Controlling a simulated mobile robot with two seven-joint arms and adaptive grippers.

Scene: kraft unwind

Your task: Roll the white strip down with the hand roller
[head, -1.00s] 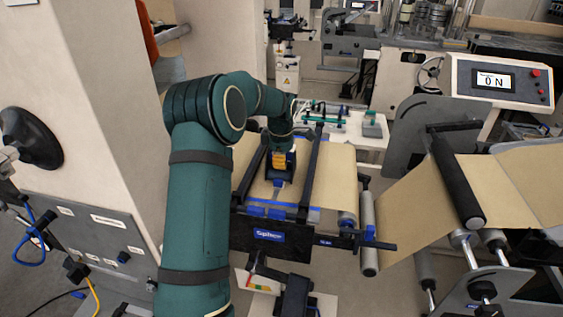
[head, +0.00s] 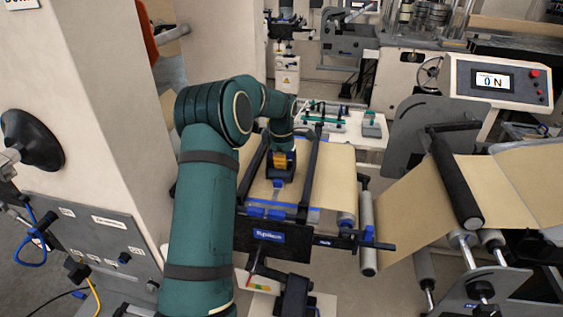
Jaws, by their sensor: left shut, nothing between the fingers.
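My left gripper (head: 281,177) points down over the brown kraft web (head: 335,185) on the splice table, between two dark rails. Its fingers are shut and hold nothing; whether they touch the web I cannot tell. A short pale grey strip (head: 277,191) shows just in front of the fingers, running toward the blue-edged front bar. I cannot tell for sure that it is the white strip, as the gripper and forearm hide part of the web. I cannot make out the hand roller. My right gripper is not in view.
The black front bar (head: 275,240) with a blue label crosses the table front. A metal roller (head: 367,235) stands right of it, then a black roller (head: 457,185) carrying kraft web. A white side table (head: 345,128) holds green items behind. A display (head: 493,82) reads 0 N.

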